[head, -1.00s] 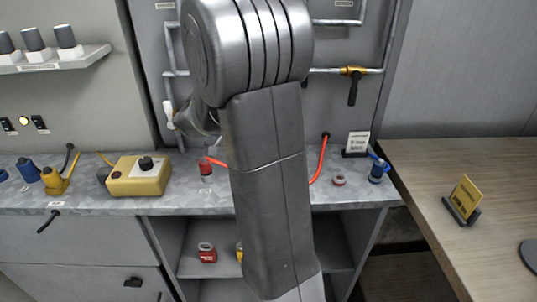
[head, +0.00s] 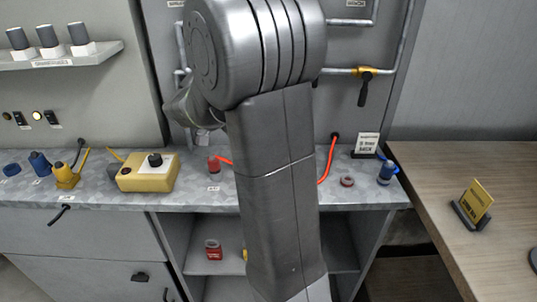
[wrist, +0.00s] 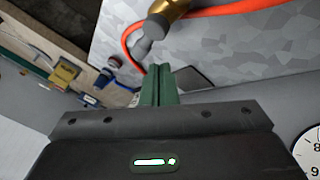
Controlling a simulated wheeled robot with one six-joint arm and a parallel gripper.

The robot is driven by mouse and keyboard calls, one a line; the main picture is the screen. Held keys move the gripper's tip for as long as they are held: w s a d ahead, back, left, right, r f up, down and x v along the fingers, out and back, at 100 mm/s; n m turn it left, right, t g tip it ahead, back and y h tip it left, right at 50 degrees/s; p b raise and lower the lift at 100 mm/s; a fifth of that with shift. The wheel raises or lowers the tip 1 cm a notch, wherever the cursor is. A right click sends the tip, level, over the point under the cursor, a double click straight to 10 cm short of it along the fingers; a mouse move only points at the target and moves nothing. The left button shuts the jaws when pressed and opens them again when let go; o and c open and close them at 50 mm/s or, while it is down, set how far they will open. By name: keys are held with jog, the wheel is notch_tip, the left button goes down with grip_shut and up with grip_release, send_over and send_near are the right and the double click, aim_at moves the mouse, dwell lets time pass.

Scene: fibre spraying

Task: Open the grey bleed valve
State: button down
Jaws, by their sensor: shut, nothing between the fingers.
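In the wrist view, a grey lever (wrist: 150,34) is joined to a brass valve body (wrist: 170,8) at the top edge; I take this to be the grey bleed valve. My gripper (wrist: 160,72) is shut and empty, its green fingers together, just below the lever in the picture. A small gap shows between the fingertips and the lever. In the head view, my arm hides the grey valve and my gripper.
A yellow valve with a black handle (head: 364,86) is on the wall pipe at the right. An orange hose (wrist: 245,8) runs near the brass body.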

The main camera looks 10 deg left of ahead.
jog(key=v, duration=1)
jog(key=shift+p, duration=0.4)
jog(key=shift+d+f, duration=0.1)
jog(key=shift+f, duration=0.05)
